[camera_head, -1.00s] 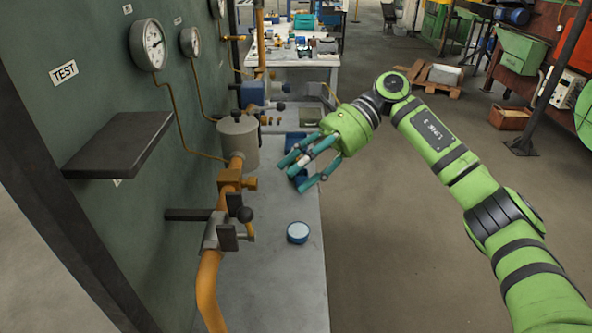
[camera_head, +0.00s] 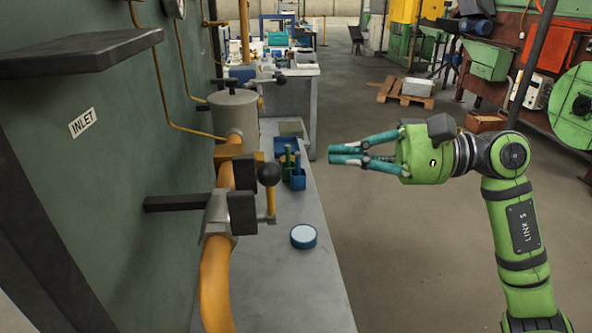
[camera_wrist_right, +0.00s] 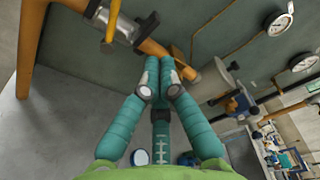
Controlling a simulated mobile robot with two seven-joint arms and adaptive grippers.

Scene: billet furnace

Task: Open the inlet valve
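The inlet valve (camera_head: 218,214) is a grey body on an orange pipe beside the green wall, with dark plates at its side. Its lever shows as a yellow rod (camera_head: 271,204) and a black ball knob (camera_head: 269,173). An INLET label (camera_head: 83,123) is on the wall to the left. My right gripper (camera_head: 334,155) is to the right of the valve, apart from it, fingers pointing left. Its teal fingers are drawn together and hold nothing visible. In the right wrist view the fingertips (camera_wrist_right: 160,68) converge below the valve (camera_wrist_right: 124,28). My left gripper is out of view.
A round blue tin (camera_head: 303,236) stands on the grey bench (camera_head: 290,275), in front of a blue holder (camera_head: 294,177). A grey cylinder (camera_head: 234,113) is behind the valve. A dark shelf (camera_head: 80,55) juts from the wall. Open floor lies right of the bench.

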